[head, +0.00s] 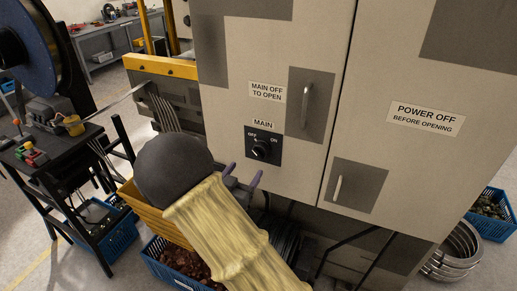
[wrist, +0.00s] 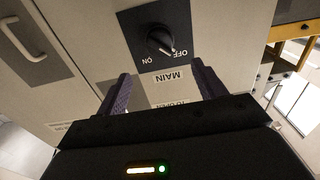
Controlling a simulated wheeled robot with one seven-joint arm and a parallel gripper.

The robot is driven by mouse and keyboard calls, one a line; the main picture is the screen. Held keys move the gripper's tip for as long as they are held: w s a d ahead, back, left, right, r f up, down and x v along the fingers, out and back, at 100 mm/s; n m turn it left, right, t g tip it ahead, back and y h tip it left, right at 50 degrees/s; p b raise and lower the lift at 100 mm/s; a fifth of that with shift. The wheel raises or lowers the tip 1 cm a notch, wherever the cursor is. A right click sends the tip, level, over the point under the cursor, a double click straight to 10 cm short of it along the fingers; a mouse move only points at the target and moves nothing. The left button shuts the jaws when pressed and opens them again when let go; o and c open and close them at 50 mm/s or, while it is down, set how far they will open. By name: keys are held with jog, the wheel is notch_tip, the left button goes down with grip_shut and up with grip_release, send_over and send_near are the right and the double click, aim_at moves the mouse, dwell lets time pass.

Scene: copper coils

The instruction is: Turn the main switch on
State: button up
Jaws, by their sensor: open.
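The main switch is a dark rotary knob (head: 261,150) on a black plate on the grey cabinet, under a "MAIN" label (head: 263,125). The plate is marked OFF at left and ON at right. The wrist view shows the knob (wrist: 160,40) upside down, its pale pointer towards OFF. My gripper (head: 243,173) is open and empty, its purple fingers below and slightly left of the knob in the head view, apart from it. In the wrist view the gripper's (wrist: 163,87) fingers stand spread, with the knob beyond them and between them sideways.
A door handle (head: 307,104) sticks out to the upper right of the switch. A second handle (head: 338,188) is at lower right. A blue crate (head: 165,270) stands below my arm. A black workbench (head: 70,165) stands at left. The cabinet front around the switch is clear.

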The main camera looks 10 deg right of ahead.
aim_at(257, 153)
jog(key=p+x, duration=0.3)
jog(key=x, duration=0.7)
jog(key=shift+r, duration=0.1)
jog(key=shift+w+d+p, duration=0.3)
jog(key=shift+w+p, duration=0.05)
jog(key=shift+w, duration=0.1)
jog(key=shift+c, duration=0.2)
jog(key=c, duration=0.9)
